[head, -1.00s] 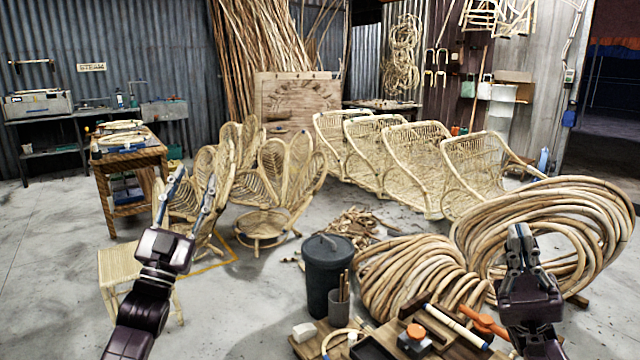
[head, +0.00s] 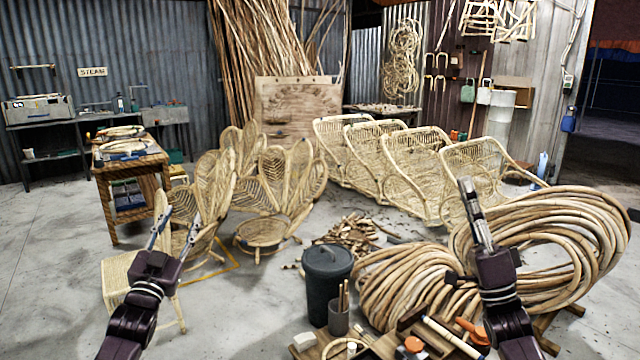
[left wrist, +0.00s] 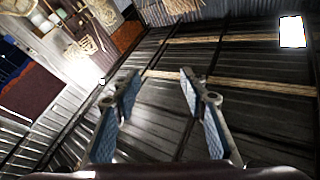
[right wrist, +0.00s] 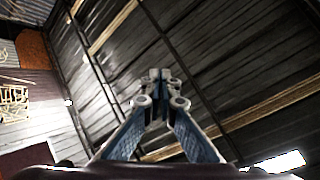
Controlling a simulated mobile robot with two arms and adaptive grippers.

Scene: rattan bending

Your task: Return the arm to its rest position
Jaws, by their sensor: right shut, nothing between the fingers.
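My left gripper (head: 177,232) is at the lower left of the head view, raised in front of the rattan chairs. Its fingers are apart and empty, as the left wrist view (left wrist: 158,88) also shows. My right gripper (head: 468,190) is at the lower right, pointing up in front of the coiled rattan. Its fingertips meet with nothing between them, as the right wrist view (right wrist: 158,80) also shows. Both wrist cameras look up at the corrugated roof and walls.
A workbench top with tools (head: 415,345) lies at the bottom, beside a dark lidded bin (head: 325,285). Large rattan coils (head: 425,280) lie at the right. Open concrete floor (head: 50,260) is at the left.

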